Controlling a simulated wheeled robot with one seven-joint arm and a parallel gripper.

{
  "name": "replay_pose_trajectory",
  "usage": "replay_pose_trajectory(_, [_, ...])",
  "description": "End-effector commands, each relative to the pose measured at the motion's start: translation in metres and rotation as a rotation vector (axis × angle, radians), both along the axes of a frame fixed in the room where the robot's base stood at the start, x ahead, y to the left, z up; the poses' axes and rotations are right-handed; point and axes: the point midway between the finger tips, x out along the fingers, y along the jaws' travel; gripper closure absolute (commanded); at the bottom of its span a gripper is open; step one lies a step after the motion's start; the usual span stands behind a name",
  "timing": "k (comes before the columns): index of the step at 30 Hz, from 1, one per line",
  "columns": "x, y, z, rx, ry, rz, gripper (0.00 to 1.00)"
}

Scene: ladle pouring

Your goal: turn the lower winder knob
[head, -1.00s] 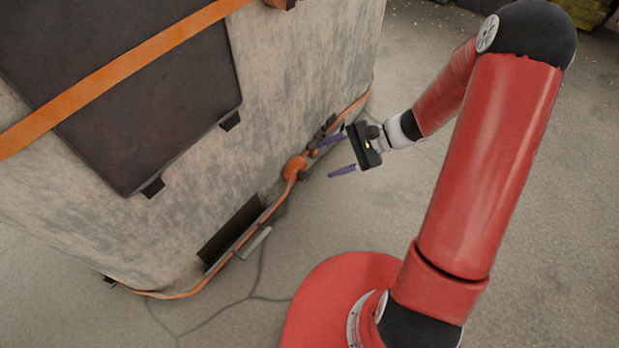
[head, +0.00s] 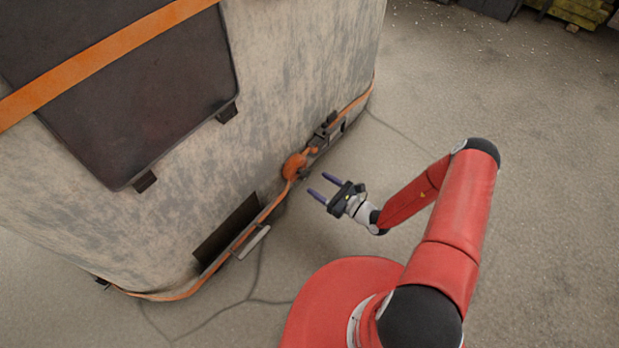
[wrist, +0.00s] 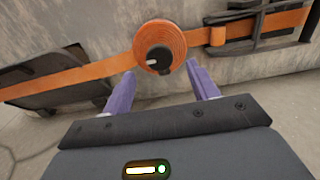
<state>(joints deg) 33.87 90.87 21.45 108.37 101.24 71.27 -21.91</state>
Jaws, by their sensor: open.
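The lower winder is an orange roll of strap (head: 293,166) low on the side of the large grey block. In the wrist view its dark round knob (wrist: 158,58), with a small pale lever or mark, sits at the middle of the orange coil (wrist: 172,42). My gripper (head: 319,188) is open and empty, a short way to the right of the winder and apart from it. In the wrist view its two purple fingers (wrist: 163,80) point at the winder, one to each side of the knob's lower part.
An orange strap (head: 265,213) runs along the block's (head: 270,90) lower side. A dark buckle (head: 325,132) lies just beyond the winder. A dark slot (head: 228,230) and a grey bar (head: 251,243) are nearer. The concrete floor (head: 500,110) to the right is clear.

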Motion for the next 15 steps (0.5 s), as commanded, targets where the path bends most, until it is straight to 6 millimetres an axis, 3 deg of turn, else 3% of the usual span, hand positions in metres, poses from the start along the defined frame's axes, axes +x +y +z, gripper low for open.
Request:
replay_pose_trajectory(7, [0.024,0.031,-0.001,-0.001,-0.001,0.003,0.41])
replay_pose_trajectory(15, [0.032,0.042,0.0,-0.001,0.001,0.002,0.41])
